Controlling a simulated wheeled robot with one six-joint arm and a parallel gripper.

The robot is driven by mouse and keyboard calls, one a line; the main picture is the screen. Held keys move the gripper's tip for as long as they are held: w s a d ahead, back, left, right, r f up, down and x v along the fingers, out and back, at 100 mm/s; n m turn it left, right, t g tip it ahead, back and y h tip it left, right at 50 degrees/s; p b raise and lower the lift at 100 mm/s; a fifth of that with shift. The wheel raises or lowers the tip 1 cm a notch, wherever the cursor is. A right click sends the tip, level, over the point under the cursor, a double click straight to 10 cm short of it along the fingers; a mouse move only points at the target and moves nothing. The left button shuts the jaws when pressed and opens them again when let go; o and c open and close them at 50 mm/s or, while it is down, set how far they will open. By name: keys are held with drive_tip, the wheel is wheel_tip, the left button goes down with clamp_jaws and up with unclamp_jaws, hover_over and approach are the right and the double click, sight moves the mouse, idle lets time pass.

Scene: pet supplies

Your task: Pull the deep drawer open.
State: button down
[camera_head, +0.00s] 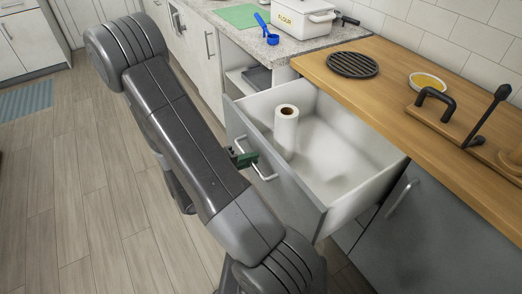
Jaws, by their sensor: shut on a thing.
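The deep drawer (331,207) stands pulled out from under the wooden counter, and its inside shows. A white paper roll (286,133) stands upright inside it near the front left. My gripper (248,160) is at the bar handle (262,174) on the drawer's front, shut on the handle. My arm covers part of the drawer front and much of the gripper, so the fingertips show only in part.
A smaller drawer or shelf space (245,78) shows open to the left. The wooden counter (390,70) bears a black trivet (352,64) and a bowl with yellow contents (427,83). A white flour bin (303,17) and blue scoop (271,38) are on the stone counter. The floor (95,190) at left is clear.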

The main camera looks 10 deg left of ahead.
drive_tip(key=shift+v, duration=0.95)
drive_tip(key=shift+f, duration=0.2)
drive_tip(key=c, duration=1.5)
unclamp_jaws()
drive_tip(key=shift+a, duration=0.1)
drive_tip(key=p+v, duration=0.1)
drive_tip(key=v, duration=1.2)
drive_tip(key=shift+s+a+r, duration=0.1)
drive_tip(key=shift+s+a, duration=0.1)
drive_tip(key=shift+a, duration=0.05)
drive_tip(key=x, duration=1.4)
drive_tip(key=shift+s+b, duration=0.1)
drive_tip(key=shift+b, duration=0.2)
